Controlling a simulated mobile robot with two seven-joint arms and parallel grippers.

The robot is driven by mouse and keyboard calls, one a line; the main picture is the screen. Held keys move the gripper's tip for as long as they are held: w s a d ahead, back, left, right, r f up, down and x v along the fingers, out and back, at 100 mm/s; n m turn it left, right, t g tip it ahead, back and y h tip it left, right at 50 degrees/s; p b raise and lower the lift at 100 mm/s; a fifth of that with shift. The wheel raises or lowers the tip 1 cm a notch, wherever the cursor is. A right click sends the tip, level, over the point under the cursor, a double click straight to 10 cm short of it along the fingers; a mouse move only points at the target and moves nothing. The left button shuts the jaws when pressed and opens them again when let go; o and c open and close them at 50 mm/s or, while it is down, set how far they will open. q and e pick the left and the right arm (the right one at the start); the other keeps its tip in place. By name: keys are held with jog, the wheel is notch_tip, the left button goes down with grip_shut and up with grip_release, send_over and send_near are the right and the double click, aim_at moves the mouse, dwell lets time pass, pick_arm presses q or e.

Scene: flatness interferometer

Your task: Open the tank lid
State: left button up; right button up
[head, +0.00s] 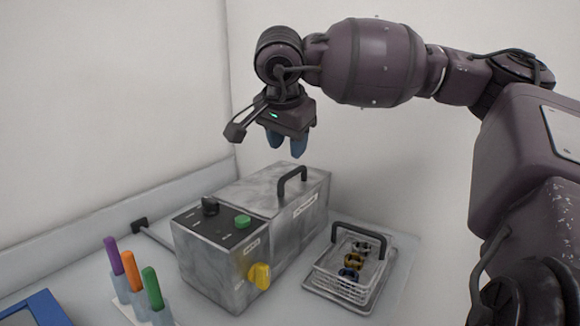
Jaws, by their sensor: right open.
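The tank (280,245) is a grey metal box standing on the bench in the middle of the head view. Its lid (264,192) lies flat on the rear part and looks closed. A black arched lid handle (292,179) stands up from the lid. My right gripper (287,150) points down with blue fingertips, open and empty. It is above the lid handle in the picture and apart from it. My left gripper is not in view.
The tank's front panel has a black knob (210,206), a green button (243,221) and a yellow tap (259,276). A wire basket (345,285) with small parts stands on a tray at right. Tubes with coloured caps (133,270) stand at left. Walls close off the back.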

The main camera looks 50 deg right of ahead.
aim_at(290, 173)
jog(key=x, duration=0.7)
jog(key=shift+f, duration=0.1)
grip_shut()
